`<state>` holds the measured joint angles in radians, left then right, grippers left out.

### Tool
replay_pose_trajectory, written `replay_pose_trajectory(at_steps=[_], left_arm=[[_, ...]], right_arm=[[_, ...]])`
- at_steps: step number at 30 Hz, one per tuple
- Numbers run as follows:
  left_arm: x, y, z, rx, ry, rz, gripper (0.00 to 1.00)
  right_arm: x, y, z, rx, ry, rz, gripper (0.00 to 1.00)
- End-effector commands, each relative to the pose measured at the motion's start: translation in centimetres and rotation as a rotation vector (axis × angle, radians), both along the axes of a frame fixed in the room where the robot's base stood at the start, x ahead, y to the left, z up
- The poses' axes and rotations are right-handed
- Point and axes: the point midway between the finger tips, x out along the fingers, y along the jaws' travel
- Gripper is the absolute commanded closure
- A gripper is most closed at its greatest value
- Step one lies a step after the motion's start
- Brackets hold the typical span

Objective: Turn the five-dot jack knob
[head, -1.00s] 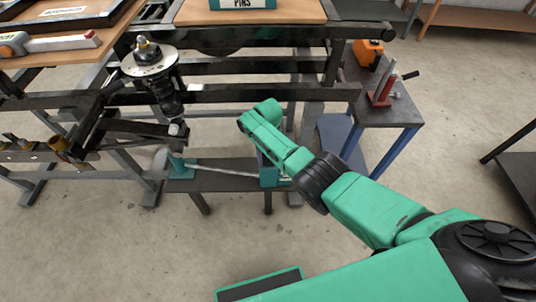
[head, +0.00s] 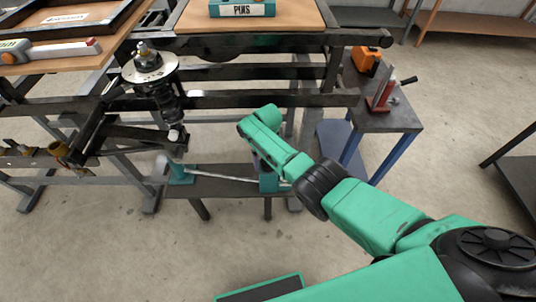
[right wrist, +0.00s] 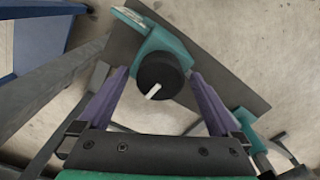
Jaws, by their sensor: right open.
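The jack's round black knob (right wrist: 160,75) carries a white line mark and sits on a teal body (right wrist: 165,42). I cannot make out any dots on it. In the head view the teal jack body (head: 268,183) stands at the right end of a low dark bench, mostly behind my right forearm. My right gripper (right wrist: 157,76) is open, with one purple finger on each side of the knob. Gaps seem to show between fingers and knob; contact cannot be told. In the head view its fingers are mostly hidden. My left gripper is in no view.
A rod (head: 222,176) runs from the jack to a teal block (head: 182,174) on the bench (head: 225,190). A spring strut (head: 165,95) stands above it on a dark frame. A side table (head: 390,118) with a red tool stands at right.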

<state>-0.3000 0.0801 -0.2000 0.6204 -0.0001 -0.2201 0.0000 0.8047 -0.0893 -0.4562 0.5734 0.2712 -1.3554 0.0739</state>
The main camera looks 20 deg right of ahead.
Motion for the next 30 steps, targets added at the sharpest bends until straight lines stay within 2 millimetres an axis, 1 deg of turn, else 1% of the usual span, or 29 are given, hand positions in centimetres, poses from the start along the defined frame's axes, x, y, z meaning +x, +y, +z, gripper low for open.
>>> replay_pose_trajectory(at_steps=[5,9,12,15,18,22,30], left_arm=[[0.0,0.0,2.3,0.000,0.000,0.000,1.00],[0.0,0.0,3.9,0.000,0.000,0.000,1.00],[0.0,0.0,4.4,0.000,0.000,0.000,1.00],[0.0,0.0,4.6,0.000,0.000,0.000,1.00],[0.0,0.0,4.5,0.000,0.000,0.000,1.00],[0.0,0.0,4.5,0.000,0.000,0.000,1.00],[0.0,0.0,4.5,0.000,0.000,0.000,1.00]], right_arm=[[0.1,0.0,3.4,0.001,-0.004,0.000,0.01],[0.1,0.0,7.0,0.001,-0.006,0.000,0.01],[0.1,0.0,9.8,0.001,-0.006,-0.001,0.01],[0.1,-0.1,12.2,0.001,-0.005,-0.002,0.01],[0.1,0.0,13.6,0.000,-0.004,-0.001,0.01],[0.0,-0.1,14.4,-0.001,-0.001,-0.001,0.01],[0.0,-0.1,14.4,-0.001,-0.001,-0.001,0.01]])
